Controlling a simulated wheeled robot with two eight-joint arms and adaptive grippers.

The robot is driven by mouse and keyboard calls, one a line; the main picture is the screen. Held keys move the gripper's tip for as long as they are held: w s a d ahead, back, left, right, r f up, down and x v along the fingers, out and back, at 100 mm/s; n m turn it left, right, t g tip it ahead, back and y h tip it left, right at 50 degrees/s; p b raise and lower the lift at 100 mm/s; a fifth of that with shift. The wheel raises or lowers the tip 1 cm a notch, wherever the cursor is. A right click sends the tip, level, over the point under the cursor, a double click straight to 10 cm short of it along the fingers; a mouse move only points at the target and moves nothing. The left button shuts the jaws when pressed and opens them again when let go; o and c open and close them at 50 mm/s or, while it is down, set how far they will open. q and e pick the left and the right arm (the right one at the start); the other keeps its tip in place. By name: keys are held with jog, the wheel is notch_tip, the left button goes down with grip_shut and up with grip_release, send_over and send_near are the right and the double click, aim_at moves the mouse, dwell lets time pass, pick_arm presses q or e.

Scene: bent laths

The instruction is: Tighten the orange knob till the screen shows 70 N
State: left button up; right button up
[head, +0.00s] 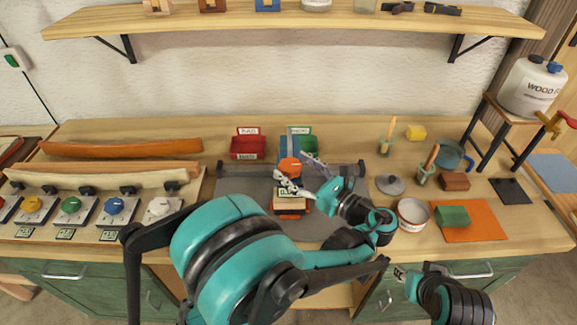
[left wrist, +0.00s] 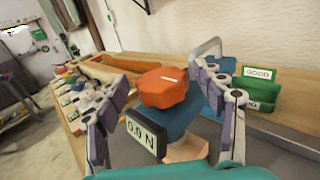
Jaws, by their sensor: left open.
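The orange knob (head: 290,166) sits on top of a blue device on the grey mat near the middle of the bench. In the left wrist view the knob (left wrist: 163,89) has a white mark on top. The screen (left wrist: 141,130) below it reads 0.0 N. My left gripper (head: 300,183) is open at the knob. In the left wrist view its purple-padded fingers stand on either side of the knob, with visible gaps. My right gripper (head: 400,272) seems to be low at the right, in front of the bench edge; its jaw state is unclear.
A red bin (head: 248,148) and a green bin (head: 307,145) stand behind the device. Yellow, green, blue and white knobs (head: 115,206) line the left, before wooden laths (head: 120,148). A bowl (head: 412,213), a grey lid (head: 390,185) and an orange mat (head: 485,222) lie right.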

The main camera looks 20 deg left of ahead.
pick_arm(q)
jog(key=shift+x, duration=0.85)
jog(key=c, duration=1.2)
